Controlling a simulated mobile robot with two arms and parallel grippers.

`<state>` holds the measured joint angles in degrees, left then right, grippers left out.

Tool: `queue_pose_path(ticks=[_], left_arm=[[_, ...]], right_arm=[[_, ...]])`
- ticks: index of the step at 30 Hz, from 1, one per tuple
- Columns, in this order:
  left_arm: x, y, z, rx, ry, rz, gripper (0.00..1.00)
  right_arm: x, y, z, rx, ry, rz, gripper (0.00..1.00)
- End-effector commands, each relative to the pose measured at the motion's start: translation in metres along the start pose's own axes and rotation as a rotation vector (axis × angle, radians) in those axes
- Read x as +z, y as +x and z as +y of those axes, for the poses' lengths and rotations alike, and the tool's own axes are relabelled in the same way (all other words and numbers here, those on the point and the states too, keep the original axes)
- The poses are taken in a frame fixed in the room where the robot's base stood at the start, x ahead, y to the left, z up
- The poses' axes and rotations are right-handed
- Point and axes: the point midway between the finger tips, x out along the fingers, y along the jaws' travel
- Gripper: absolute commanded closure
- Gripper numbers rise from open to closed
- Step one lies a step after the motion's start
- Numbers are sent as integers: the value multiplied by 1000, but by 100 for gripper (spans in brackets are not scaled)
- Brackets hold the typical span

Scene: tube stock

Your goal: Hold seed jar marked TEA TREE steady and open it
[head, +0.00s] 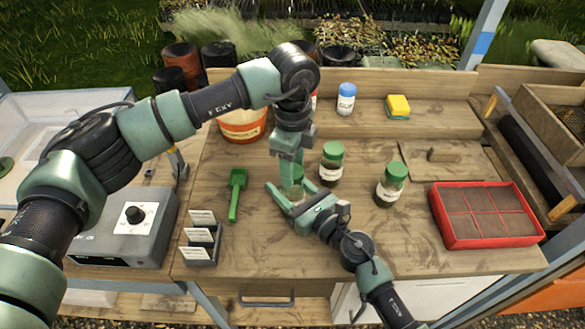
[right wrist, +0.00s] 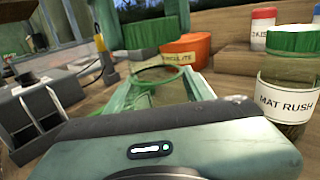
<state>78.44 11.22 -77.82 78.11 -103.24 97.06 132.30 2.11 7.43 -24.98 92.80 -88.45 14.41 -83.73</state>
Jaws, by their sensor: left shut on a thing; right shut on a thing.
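A glass jar with a green top (head: 291,186) stands on the bench, mostly hidden between my two grippers. I cannot read its label. My left gripper (head: 289,178) points down from above and is shut on the top part of this jar. My right gripper (head: 288,197) comes from the front right, low over the bench, and is shut around the jar's body.
Two green-lidded jars, one (head: 332,163) close to the right and one (head: 390,184) farther right, stand nearby. The right wrist view shows a jar labelled MAT RUSH (right wrist: 288,100). A green scoop (head: 237,194) and label holder (head: 202,243) lie left. A red tray (head: 487,241) is right.

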Motion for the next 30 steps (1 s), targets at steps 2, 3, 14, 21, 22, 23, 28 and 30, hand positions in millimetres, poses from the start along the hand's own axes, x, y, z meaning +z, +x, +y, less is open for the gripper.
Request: queue_pose_path(ticks=[2,3,14,21,22,23,28,30], left_arm=[[0,-1,0,0,0,0,100],[0,-1,0,0,0,0,100],[0,-9,0,-2,0,-1,100],[0,-38,0,-2,0,-2,100],[0,-40,0,-2,0,-2,100],[0,-41,0,-1,0,-1,100],[0,-41,0,0,0,-1,100],[0,-41,0,0,0,-1,100]], right_arm=[[0,0,0,1,1,0,100],[0,0,0,1,1,0,100],[0,0,0,1,1,0,100],[0,0,0,1,1,0,100],[0,0,0,1,1,0,100],[0,0,0,1,1,0,100],[0,0,0,1,1,0,100],[0,0,0,1,1,0,36]])
